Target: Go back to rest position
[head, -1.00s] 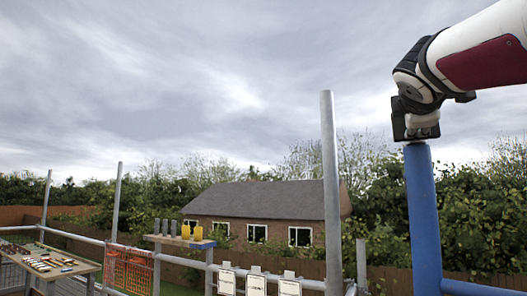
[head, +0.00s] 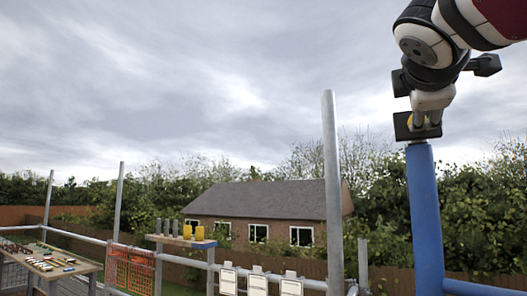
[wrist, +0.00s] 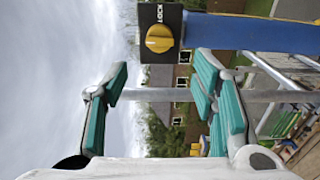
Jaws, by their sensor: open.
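My gripper (wrist: 160,85) is open and empty in the wrist view, its two teal-padded fingers wide apart. Beyond the fingers is a black box (wrist: 171,16) with a round yellow knob (wrist: 159,38), fixed at the end of a blue post (wrist: 250,32). The knob is clear of both fingers. In the head view my arm comes in from the upper right, with my gripper (head: 428,108) just in front of the box (head: 403,126) on top of the blue post (head: 424,215). The gripper partly hides the box and knob there.
A grey upright pole (head: 333,190) stands left of the blue post. At lower left are a table with tools (head: 45,262), an orange mesh panel (head: 130,270) and a shelf with yellow items (head: 182,242). White placards (head: 257,285) hang on the rail. Open sky lies left of my arm.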

